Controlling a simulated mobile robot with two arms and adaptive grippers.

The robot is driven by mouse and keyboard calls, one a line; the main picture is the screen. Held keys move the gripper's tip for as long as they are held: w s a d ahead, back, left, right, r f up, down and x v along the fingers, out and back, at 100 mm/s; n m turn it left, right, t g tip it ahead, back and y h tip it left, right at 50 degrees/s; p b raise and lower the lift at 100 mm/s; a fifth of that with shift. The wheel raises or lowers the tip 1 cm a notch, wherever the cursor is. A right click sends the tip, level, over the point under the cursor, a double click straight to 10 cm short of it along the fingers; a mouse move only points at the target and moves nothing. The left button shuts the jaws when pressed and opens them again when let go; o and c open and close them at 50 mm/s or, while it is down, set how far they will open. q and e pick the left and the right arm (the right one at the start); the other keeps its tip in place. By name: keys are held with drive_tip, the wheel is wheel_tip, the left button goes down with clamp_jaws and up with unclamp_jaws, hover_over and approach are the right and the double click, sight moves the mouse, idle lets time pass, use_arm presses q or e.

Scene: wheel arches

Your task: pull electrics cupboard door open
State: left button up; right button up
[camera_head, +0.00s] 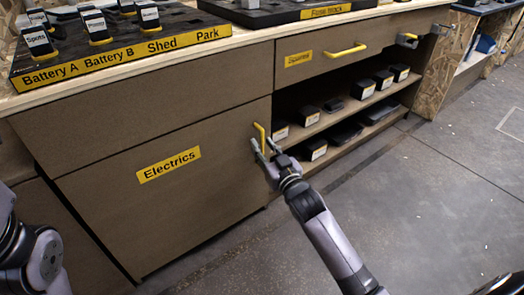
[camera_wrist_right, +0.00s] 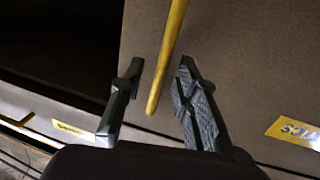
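The electrics cupboard door (camera_head: 200,215) is a brown panel with a yellow "Electrics" label (camera_head: 168,164); it looks shut. Its yellow bar handle (camera_head: 259,131) is near its upper right edge. The handle also shows in the right wrist view (camera_wrist_right: 168,55), and part of the label (camera_wrist_right: 296,133) is at the right there. My right gripper (camera_head: 263,147) is at the lower part of the handle. In the wrist view its fingers (camera_wrist_right: 162,66) are open, one on each side of the handle, with gaps visible. My left arm is at the lower left; its gripper is out of view.
Open shelves (camera_head: 335,118) with several dark boxes are right of the door. A drawer (camera_head: 345,47) with a yellow handle is above them. A worktop with a labelled battery tray (camera_head: 120,53) runs along the top. The grey floor (camera_head: 430,200) at right is clear.

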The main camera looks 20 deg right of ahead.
drive_tip(key=shift+w, duration=0.8)
drive_tip(key=shift+c, duration=0.3)
clamp_jaws()
drive_tip(key=shift+a, duration=0.1)
